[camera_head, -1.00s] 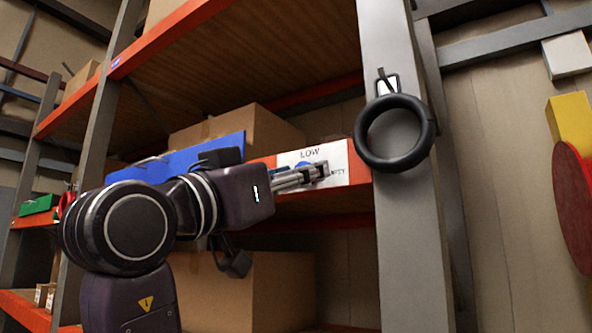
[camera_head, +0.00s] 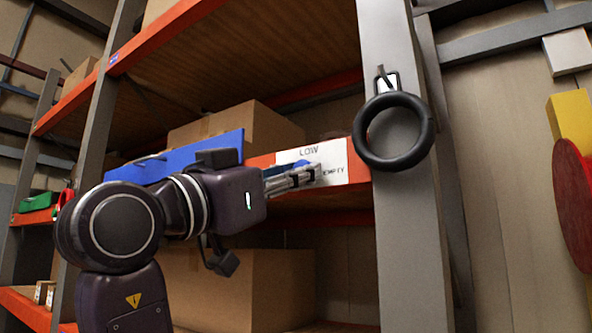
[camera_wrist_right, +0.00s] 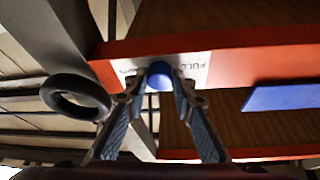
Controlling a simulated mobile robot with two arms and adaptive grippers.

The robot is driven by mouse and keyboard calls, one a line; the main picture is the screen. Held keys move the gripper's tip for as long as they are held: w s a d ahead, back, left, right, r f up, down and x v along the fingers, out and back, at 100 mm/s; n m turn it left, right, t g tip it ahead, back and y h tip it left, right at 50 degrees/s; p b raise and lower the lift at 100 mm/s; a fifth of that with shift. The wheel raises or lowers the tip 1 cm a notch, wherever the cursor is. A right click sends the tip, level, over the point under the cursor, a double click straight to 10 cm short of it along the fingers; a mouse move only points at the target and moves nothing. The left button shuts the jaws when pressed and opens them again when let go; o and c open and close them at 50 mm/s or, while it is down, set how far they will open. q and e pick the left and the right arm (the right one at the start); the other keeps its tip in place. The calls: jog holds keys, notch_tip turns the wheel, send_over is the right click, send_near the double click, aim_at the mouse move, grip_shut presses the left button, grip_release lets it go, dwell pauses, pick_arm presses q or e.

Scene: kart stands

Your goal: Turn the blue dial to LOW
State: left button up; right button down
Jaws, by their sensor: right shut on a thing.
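The blue dial (camera_wrist_right: 160,76) sits on a white label plate (camera_head: 335,153) on the front of an orange shelf beam. LOW is printed at the plate's top and EMPTY at its right in the head view. My right gripper (camera_head: 312,174) is at the dial, with its fingers closed on the dial's sides; in the right wrist view the dial lies between its fingertips. In the head view the fingers hide most of the dial, so its pointing direction cannot be told. My left gripper is not in view.
A black ring (camera_head: 394,132) hangs on the grey post (camera_head: 408,230) just right of the plate. A blue panel (camera_head: 178,158) is left of the plate, behind my right arm. Cardboard boxes (camera_head: 285,285) stand on the shelves.

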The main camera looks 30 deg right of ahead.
jog(key=shift+w+a+r+m+g+y+p, duration=0.1)
jog(key=shift+m+g+y+p, duration=0.15)
jog(key=shift+m+g+p, duration=1.45)
jog(key=shift+w+r+m+g+y+p, duration=0.1)
jog(key=shift+m+g+y+p, duration=0.4)
jog(key=shift+m, duration=2.25)
jog(key=shift+a+r+m+g+y+p, duration=0.1)
jog(key=shift+m+g+p, duration=0.7)
jog(key=shift+m+p, duration=1)
jog(key=shift+f+m+b, duration=0.1)
jog(key=shift+m+b, duration=0.3)
jog(key=shift+m, duration=0.15)
jog(key=c, duration=1.7)
grip_release()
jog(key=shift+o, duration=0.4)
